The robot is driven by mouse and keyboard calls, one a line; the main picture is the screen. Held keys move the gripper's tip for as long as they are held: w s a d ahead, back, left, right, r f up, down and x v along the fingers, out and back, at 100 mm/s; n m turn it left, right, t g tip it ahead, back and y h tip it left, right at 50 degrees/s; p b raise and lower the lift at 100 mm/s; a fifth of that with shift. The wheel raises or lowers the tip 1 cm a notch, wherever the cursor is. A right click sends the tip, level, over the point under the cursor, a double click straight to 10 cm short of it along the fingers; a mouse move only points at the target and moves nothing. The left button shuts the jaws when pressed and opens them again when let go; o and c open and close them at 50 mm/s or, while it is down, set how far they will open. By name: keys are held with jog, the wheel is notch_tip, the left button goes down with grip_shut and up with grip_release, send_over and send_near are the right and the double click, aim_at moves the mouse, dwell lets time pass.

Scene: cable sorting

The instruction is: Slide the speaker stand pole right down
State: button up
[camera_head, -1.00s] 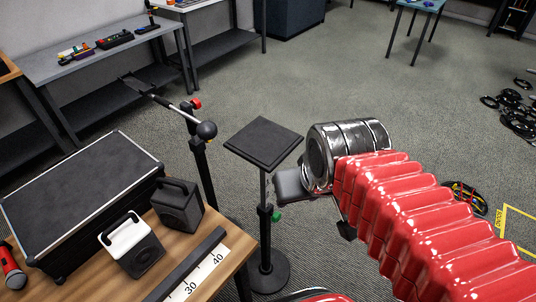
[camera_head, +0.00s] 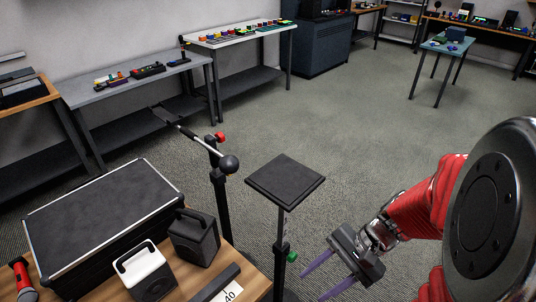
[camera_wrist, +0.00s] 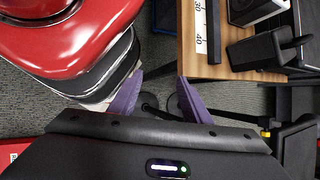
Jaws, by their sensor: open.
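The speaker stand has a black square top plate (camera_head: 285,182) on a thin upright pole (camera_head: 279,235). A green knob (camera_head: 291,257) sits on the pole below the plate. The stand's lower part is cut off by the bottom edge of the head view. My gripper (camera_head: 312,287) is open and empty, with its two purple fingers pointing down and left, to the right of the pole and apart from it. The fingers (camera_wrist: 160,76) also show spread in the wrist view. Dark round shapes lie beyond them there; I cannot tell which part is the stand.
Left of the stand is a wooden table with a black case (camera_head: 100,222), a white speaker (camera_head: 143,270), a black speaker (camera_head: 195,238) and a ruler strip. A microphone stand (camera_head: 220,190) with a red knob rises behind. Open carpet (camera_head: 370,130) lies beyond the stand.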

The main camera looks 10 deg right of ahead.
aim_at(285, 190)
jog(key=w+d+r+m+t+y, duration=0.1)
jog(key=w+d+m+t, duration=0.3)
jog(key=w+m+t, duration=0.3)
jog(key=w+d+r+m+t+y, duration=0.2)
jog(key=w+d+m+t, duration=0.1)
jog(key=w+m+t, duration=0.4)
jog(key=m, duration=0.3)
jog(key=shift+w+d+r+y, duration=0.2)
jog(key=shift+w+d+y, duration=0.1)
jog(key=shift+w+d, duration=0.1)
jog(key=shift+a, duration=0.1)
jog(key=x, duration=1.3)
jog(key=shift+w+a, duration=0.15)
jog(key=shift+w, duration=0.25)
jog(key=shift+r, duration=0.1)
jog(key=shift+c, duration=0.5)
